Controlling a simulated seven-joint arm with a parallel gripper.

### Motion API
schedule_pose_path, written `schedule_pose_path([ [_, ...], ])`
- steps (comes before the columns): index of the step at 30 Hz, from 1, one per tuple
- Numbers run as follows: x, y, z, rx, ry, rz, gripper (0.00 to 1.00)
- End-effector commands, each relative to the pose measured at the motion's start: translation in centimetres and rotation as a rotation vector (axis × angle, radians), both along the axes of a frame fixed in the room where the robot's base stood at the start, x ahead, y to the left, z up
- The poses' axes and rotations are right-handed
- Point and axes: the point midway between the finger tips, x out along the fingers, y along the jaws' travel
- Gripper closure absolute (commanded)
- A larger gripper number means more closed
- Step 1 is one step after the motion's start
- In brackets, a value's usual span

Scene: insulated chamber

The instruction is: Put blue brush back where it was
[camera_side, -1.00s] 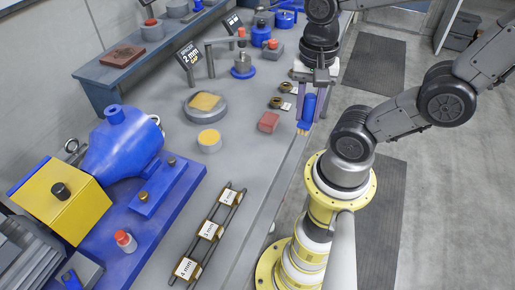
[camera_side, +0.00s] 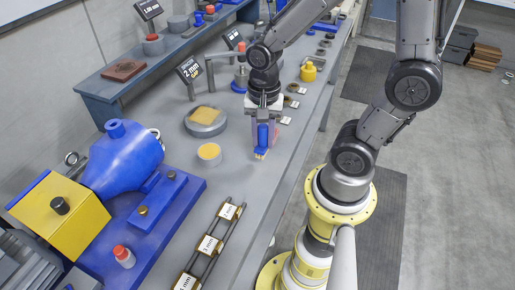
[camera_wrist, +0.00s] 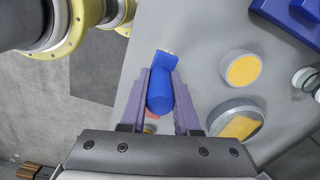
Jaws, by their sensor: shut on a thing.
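My gripper (camera_side: 264,128) is shut on the blue brush (camera_side: 262,140) and holds it upright, bristles down. The tan bristle end (camera_side: 260,155) is close above the grey bench; I cannot tell whether it touches. In the wrist view the brush (camera_wrist: 160,92) sits between the two purple-grey fingers of my gripper (camera_wrist: 162,78). A reddish block (camera_wrist: 151,128) shows partly beneath the fingers in the wrist view and is mostly hidden behind my gripper in the side view.
A small round pot with a yellow top (camera_side: 209,155) and a larger round dish (camera_side: 205,121) stand left of the brush. A rack with labelled pieces (camera_side: 212,243) lies nearer the camera. Small labelled parts (camera_side: 290,103) line the right bench edge. The bench between brush and rack is clear.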

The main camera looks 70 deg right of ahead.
Motion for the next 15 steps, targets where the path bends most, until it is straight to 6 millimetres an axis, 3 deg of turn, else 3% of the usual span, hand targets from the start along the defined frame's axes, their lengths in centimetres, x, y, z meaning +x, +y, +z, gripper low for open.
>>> schedule_pose_path([
  [8,1.6,-0.2,-1.9,0.0,0.002,0.0,1.0],
  [15,1.5,-0.2,-4.7,0.0,0.001,0.0,1.0],
])
